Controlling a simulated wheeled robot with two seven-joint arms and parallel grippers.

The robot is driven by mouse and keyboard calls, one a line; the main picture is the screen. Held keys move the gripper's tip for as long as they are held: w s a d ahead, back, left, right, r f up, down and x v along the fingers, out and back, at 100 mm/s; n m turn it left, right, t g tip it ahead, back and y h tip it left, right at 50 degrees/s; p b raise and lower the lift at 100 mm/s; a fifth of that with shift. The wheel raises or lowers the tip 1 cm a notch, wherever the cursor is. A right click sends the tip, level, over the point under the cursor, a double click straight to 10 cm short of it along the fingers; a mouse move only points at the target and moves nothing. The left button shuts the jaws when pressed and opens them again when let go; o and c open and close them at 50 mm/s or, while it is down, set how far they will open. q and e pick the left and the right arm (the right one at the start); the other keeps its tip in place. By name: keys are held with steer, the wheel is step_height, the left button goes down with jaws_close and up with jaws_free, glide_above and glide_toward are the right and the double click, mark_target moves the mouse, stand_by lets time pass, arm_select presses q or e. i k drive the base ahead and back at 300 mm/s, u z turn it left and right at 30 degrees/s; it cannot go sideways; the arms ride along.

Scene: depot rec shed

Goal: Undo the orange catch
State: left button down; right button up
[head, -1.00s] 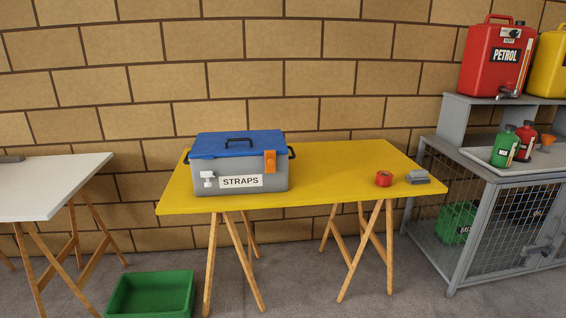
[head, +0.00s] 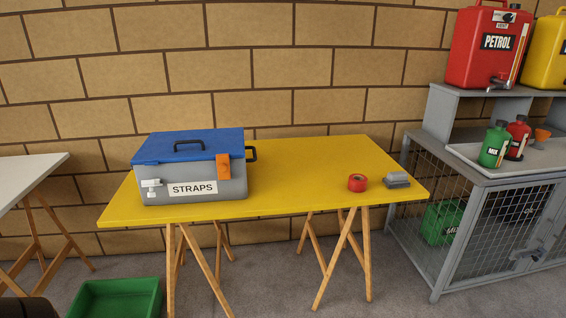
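The orange catch (head: 223,166) is on the front right of a grey box (head: 240,188) labelled STRAPS, over the edge of its blue lid (head: 188,144). The lid looks shut. A white catch (head: 151,187) is at the front left of the box. A dark handle lies on the lid and another sticks out on the right side. The box stands on the left part of a yellow table (head: 300,180). Neither of my grippers is in view.
A red tape roll (head: 357,182) and a grey block-like item (head: 397,180) lie on the table's right part. A green crate (head: 115,298) is on the floor at lower left. A white table (head: 25,175) stands left. A grey mesh cabinet (head: 490,240) with cans stands right.

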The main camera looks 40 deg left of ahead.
mark_target(223, 165)
steer(key=u, duration=0.05)
steer(key=i, duration=0.8)
steer(key=u, duration=0.95)
steer(key=i, duration=0.3)
steer(key=u, duration=0.3)
